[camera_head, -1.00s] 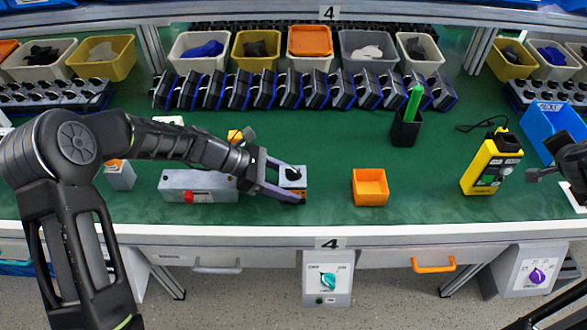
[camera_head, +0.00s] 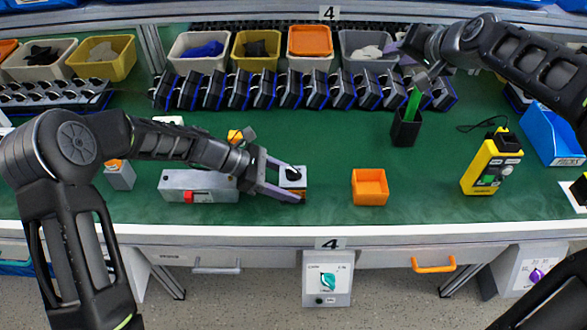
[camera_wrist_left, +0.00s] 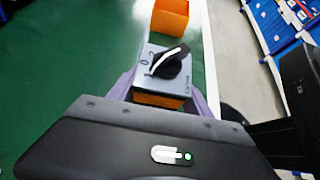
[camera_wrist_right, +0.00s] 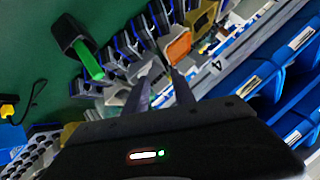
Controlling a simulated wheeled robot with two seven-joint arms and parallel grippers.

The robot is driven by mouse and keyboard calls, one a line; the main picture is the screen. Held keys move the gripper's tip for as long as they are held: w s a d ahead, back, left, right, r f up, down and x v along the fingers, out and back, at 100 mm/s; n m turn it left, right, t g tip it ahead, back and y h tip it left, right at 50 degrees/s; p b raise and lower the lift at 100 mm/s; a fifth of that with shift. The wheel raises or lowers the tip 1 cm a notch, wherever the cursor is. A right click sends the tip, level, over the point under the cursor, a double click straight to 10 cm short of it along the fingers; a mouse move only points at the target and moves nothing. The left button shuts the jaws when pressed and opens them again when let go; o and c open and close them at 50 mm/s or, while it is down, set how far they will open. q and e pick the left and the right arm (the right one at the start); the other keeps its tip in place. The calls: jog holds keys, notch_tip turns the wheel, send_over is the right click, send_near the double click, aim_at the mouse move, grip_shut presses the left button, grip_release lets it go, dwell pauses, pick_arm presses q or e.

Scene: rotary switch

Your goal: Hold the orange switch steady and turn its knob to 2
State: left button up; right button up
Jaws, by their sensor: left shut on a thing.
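The orange switch (camera_head: 299,187) stands near the table's front edge, with a grey top and a black knob (camera_head: 293,171). My left gripper (camera_head: 286,180) is shut on its body, one finger on each side. In the left wrist view the switch's orange base (camera_wrist_left: 158,100) shows between the fingers. The knob (camera_wrist_left: 170,62) has a white line slanting across it. A 0 mark shows beside it; I cannot read the other marks surely. My right gripper (camera_head: 408,60) is raised near the back bins, away from the switch, open and empty in its wrist view (camera_wrist_right: 165,75).
An orange box (camera_head: 370,195) stands right of the switch. A grey box with a red button (camera_head: 185,197) lies to the left. A black holder with a green marker (camera_head: 405,133) and a yellow device (camera_head: 488,168) stand right. A row of black parts lines the back.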

jog(key=s+a+f+n+g+y, duration=0.1)
jog(key=s+a+f+n+g, duration=0.15)
jog(key=a, duration=0.35)
jog(key=s+a+f+n+g, duration=0.2)
jog(key=a+f+n, duration=0.1)
jog(key=a, duration=0.4)
jog(key=n+g+h, duration=0.2)
jog(key=n+g, duration=0.2)
jog(key=n, duration=0.4)
send_over(294, 171)
notch_tip(294, 171, down, 6)
jog(key=r, duration=0.1)
jog(key=shift+s+d+f+m, duration=0.1)
jog(key=shift+f+m, duration=0.15)
jog(key=shift+f, duration=4.5)
jog(key=shift+c, duration=0.3)
grip_shut()
